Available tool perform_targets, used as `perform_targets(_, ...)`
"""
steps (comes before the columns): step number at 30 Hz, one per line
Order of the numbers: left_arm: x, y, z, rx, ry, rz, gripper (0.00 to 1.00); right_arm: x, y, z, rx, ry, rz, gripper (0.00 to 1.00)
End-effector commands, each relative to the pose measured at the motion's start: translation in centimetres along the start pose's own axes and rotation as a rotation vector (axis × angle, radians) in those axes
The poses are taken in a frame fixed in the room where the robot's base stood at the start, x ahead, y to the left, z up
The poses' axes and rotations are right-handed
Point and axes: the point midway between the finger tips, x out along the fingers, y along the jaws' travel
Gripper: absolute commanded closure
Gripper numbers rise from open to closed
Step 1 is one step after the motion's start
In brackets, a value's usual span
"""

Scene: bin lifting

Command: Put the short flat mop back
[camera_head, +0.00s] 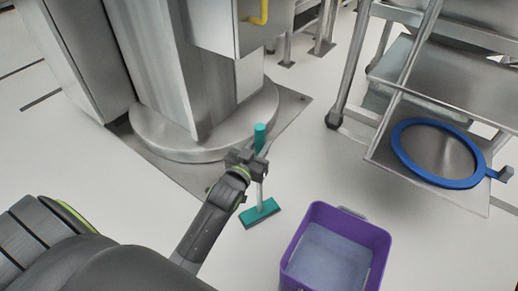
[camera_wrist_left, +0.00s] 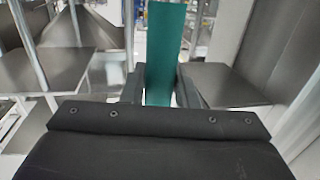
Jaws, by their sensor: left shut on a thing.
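The short flat mop has a green grip at its top (camera_head: 260,135), a pale shaft and a flat green head (camera_head: 260,212). It stands nearly upright in the head view, with its head at or just above the floor; I cannot tell which. My left gripper (camera_head: 254,160) is shut on the handle just below the green top. In the left wrist view the green handle (camera_wrist_left: 166,50) rises between the two dark fingers (camera_wrist_left: 160,88). The gripper hides part of the handle. My right gripper is not in view.
A purple bin (camera_head: 385,250) stands on the floor right of the mop head. A metal column on a round base (camera_head: 215,140) is behind the mop. A steel rack (camera_head: 400,105) with a blue-rimmed round item (camera_head: 440,183) is at the right. Light floor is clear between them.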

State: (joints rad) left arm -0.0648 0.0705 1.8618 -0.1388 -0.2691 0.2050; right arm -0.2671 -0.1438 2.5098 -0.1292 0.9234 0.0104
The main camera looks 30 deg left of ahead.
Motion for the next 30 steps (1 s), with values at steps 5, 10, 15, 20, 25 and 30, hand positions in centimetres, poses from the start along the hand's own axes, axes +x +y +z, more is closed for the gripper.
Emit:
perform_targets(5,0.0,0.0,-0.3,0.000,0.005,0.001,0.96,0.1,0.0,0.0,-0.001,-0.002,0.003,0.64)
perform_targets(10,0.0,0.0,0.1,0.000,0.000,0.000,0.64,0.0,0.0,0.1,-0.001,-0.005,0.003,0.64)
perform_targets(15,0.0,0.0,0.1,0.000,0.000,0.000,0.51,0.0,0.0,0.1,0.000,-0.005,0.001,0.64)
perform_targets(20,0.0,0.0,0.1,0.000,0.000,0.000,0.51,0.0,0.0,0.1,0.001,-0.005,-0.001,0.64)
perform_targets(25,-0.5,0.0,-0.2,-0.001,-0.002,0.000,0.51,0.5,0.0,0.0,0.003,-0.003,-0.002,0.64)
perform_targets(30,-2.9,0.0,-0.4,-0.002,-0.005,-0.002,0.51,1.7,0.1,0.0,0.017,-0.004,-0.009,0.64)
